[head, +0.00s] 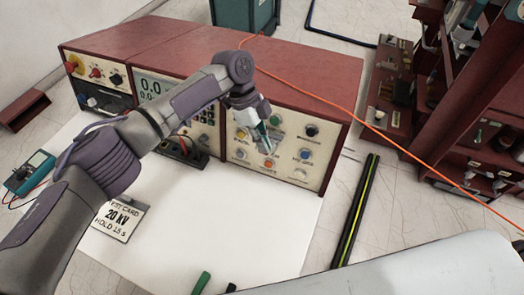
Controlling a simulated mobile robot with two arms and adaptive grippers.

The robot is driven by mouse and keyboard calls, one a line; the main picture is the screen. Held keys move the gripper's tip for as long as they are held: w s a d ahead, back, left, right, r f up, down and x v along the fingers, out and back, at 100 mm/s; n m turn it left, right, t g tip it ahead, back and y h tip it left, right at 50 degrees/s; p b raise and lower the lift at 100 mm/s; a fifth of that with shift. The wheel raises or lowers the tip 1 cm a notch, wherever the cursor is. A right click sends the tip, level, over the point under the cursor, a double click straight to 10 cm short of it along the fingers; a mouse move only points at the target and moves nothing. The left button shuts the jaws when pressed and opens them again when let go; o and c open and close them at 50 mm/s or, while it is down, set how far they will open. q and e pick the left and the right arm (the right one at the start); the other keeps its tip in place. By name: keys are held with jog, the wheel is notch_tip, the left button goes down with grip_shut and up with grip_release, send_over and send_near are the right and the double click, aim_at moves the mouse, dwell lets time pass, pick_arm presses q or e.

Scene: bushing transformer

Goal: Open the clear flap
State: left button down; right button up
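My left gripper (267,146) is in front of the cream control panel (285,175) on the right end of a dark red cabinet. Its fingers point down at the middle of the panel and cover part of it. Whether they are apart or closed is too small to tell. Around them are a green button (275,120), a yellow one (242,134), a blue one (305,155), an orange one (268,163) and a black knob (312,131). I cannot make out the clear flap; it may be hidden behind the fingers. My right gripper is not in view.
An orange cable (345,107) runs across the cabinet top (185,50). A test card (118,220) lies on the white mat (230,225), and a multimeter (37,168) is at the left. Dark red shelves (450,130) stand at the right. The mat's middle is clear.

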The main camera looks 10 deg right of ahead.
pick_arm(q)
jog(key=shift+w+d+r+g+y+b, duration=0.15)
jog(key=shift+g+y+b, duration=0.2)
jog(key=shift+b, duration=0.2)
jog(key=shift+r, duration=0.1)
jog(key=c, duration=1.4)
grip_release()
jog(key=shift+o, duration=0.2)
jog(key=v, duration=1.2)
jog(key=shift+w, duration=0.1)
